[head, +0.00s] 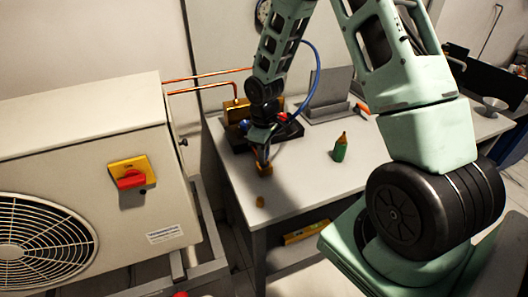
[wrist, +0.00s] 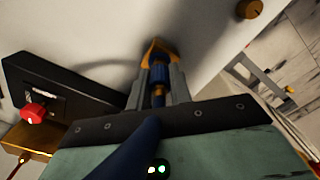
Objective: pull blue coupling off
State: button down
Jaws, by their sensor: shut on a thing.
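The blue coupling (wrist: 158,73) with brass parts is between my gripper's fingers (wrist: 160,80) in the wrist view. The fingers are shut on it. An orange-brass piece (wrist: 158,48) shows at the fingertips, at the coupling's far end; I cannot tell whether they are joined. In the head view my gripper (head: 262,158) points down over the white bench, with the orange-brass piece (head: 265,171) at its tip. The coupling itself is hard to make out there. A dark blue hose (wrist: 140,145) crosses in front of my gripper in the wrist view; the blue hose (head: 313,70) arcs beside my arm in the head view.
A small brass cap (head: 260,202) lies near the bench's (head: 300,195) front left edge. A black unit with a red knob (wrist: 33,113) stands behind my gripper. The outdoor unit (head: 80,150) is left of the bench.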

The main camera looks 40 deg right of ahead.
jog(key=shift+r+p, duration=1.75)
jog(key=shift+r, duration=0.35)
